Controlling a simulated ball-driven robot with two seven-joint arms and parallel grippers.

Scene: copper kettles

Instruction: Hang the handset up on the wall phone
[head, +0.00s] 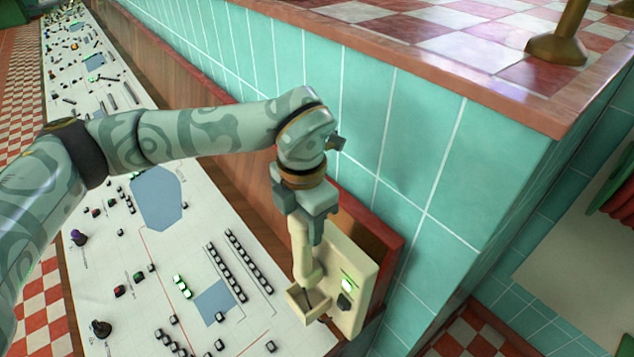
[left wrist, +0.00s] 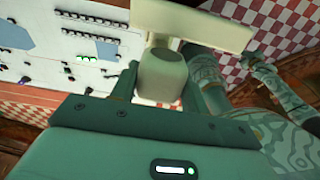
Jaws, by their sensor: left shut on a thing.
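My left gripper (head: 302,232) is shut on the cream handset (head: 301,258), holding it roughly upright. The handset's lower end is at the open box-like cradle (head: 297,303) of the cream wall phone (head: 357,270). I cannot tell whether it is seated in the cradle or just above it. The phone has a lit green lamp and a dark knob. In the left wrist view the handset (left wrist: 162,76) is end-on between the two fingers, with a cream bar beyond it. A patterned limb of mine shows at the right there; my right gripper's jaws cannot be made out.
A long white control panel (head: 135,250) with buttons and knobs runs along the left. A teal tiled wall (head: 430,130) stands close right of the phone, topped by a checkered counter (head: 470,50) with a brass post (head: 557,48). The checkered floor shows at lower right.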

